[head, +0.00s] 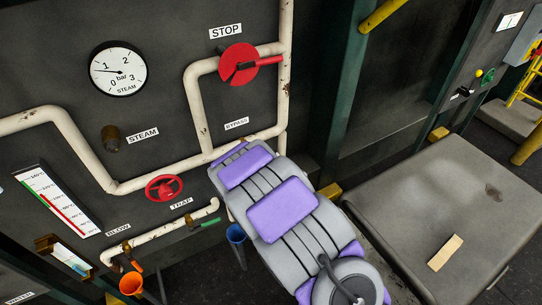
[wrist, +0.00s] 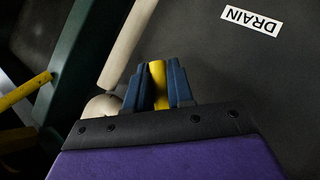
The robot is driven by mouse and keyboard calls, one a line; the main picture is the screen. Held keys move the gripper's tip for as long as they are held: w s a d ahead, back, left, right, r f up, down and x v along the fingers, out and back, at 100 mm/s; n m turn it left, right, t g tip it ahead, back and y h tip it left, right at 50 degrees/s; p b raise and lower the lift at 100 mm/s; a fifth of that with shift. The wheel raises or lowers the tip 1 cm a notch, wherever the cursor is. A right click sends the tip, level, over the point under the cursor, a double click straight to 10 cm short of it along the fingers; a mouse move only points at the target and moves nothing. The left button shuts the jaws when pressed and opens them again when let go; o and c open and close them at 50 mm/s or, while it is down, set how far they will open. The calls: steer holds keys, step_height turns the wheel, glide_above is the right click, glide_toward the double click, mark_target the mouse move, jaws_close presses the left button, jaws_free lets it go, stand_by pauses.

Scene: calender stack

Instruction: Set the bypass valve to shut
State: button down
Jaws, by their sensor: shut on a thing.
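My gripper (wrist: 157,66) has two blue fingers, shut on a yellow handle (wrist: 158,87) that shows between them in the wrist view. A pale pipe (wrist: 128,40) runs beside it on the left. In the head view, the bypass label (head: 237,124) is on the dark panel, above the far end of my grey and purple arm. The arm hides the panel below that label, so the bypass valve body and my fingers do not show there. The handle's exact setting cannot be told.
The red stop valve (head: 238,64) is above the label, and a red handwheel (head: 164,187) is left of my arm. A green trap lever (head: 210,223) and a blue funnel (head: 235,234) are lower. A grey-topped block (head: 440,200) stands at right. The wrist view shows a DRAIN label (wrist: 251,20).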

steer(key=shift+s+a+f+m+g+y+b, duration=0.1)
steer(key=shift+s+a+m+g+y+b, duration=0.3)
steer(key=shift+a+m+g+y+b, duration=0.5)
steer(key=shift+s+a+f+m+g+y+b, duration=0.15)
steer(key=shift+s+a+g+y+b, duration=0.3)
steer(key=shift+b, duration=0.75)
steer(key=shift+s+a+f+m+g+y+b, duration=0.1)
steer(key=shift+s+a+m+g+y+b, duration=0.3)
steer(key=shift+a+y+b, duration=0.55)
steer(key=shift+w, duration=0.1)
steer(key=c, duration=1.4)
jaws_free()
steer(key=o, duration=0.3)
steer(key=shift+f, duration=0.1)
steer(key=shift+f+g, duration=0.15)
steer(key=shift+g, duration=0.1)
steer(key=shift+s, duration=0.2)
